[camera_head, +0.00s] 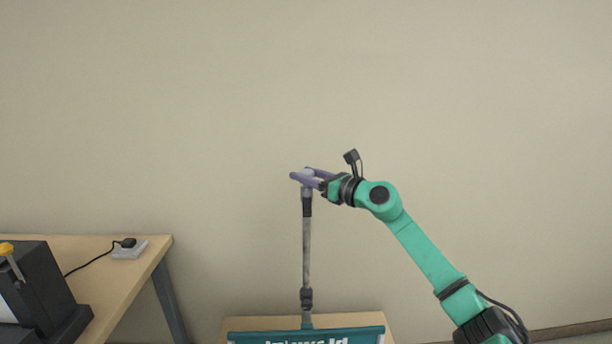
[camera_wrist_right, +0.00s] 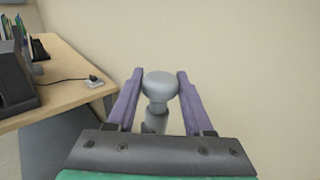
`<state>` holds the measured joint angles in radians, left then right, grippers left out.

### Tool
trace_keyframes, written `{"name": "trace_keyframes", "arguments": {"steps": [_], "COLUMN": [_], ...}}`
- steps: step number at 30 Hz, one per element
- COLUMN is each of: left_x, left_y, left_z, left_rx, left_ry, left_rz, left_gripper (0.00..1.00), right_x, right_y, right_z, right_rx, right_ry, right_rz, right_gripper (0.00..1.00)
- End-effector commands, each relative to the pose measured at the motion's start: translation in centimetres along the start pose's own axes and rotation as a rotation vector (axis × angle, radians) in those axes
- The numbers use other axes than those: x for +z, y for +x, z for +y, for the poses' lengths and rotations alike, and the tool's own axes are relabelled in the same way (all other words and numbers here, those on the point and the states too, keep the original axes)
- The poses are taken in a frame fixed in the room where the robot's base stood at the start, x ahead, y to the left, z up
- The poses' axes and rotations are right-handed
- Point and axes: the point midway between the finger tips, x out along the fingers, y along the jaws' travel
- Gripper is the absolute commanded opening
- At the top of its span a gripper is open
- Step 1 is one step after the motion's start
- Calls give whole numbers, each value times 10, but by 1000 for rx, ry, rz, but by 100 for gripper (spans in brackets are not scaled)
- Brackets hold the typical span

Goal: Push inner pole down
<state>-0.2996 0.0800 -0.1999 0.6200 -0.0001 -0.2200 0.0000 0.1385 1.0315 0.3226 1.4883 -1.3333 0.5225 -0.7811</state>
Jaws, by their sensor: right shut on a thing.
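A thin upright grey pole (camera_head: 306,250) stands near the middle of the head view, with a dark collar low down and a dark section near its top. A rounded grey knob (camera_wrist_right: 160,84) tops it. My right gripper (camera_head: 306,176) comes in from the right at the top of the pole, its purple fingers shut on the pole on either side of the knob. In the right wrist view, the knob sits between the two fingers, and the shaft below is partly hidden by the gripper body. My left gripper is not in view.
The pole's foot meets a teal banner (camera_head: 350,335) with white lettering, in front of a wooden surface (camera_head: 235,324). A wooden table (camera_head: 135,262) at left carries a black machine (camera_head: 45,290) and a corded grey box (camera_head: 129,250). A bare wall (camera_head: 450,90) stands behind.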

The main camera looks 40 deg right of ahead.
Motion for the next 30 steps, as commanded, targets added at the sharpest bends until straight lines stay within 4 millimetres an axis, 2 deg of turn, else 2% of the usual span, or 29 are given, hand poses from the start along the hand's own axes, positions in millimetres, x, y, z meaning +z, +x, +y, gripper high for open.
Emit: {"name": "trace_keyframes", "arguments": {"steps": [1,9,12,16,17,23,26,30], "left_x": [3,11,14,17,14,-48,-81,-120], "left_y": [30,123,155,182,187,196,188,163], "left_z": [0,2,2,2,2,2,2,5], "left_rx": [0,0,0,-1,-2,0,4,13], "left_ry": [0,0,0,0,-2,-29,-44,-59], "left_rz": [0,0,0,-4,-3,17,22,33], "left_gripper": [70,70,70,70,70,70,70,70], "right_x": [-32,-129,-164,-193,-199,-240,-258,-282], "right_y": [0,0,0,0,0,0,0,-1], "right_z": [1,1,1,1,1,1,1,1], "right_rx": [3,3,3,4,4,3,3,2], "right_ry": [0,0,1,0,0,0,0,0], "right_rz": [6,8,8,6,6,6,5,4], "right_gripper": [0,0,0,0,0,0,0,0]}}
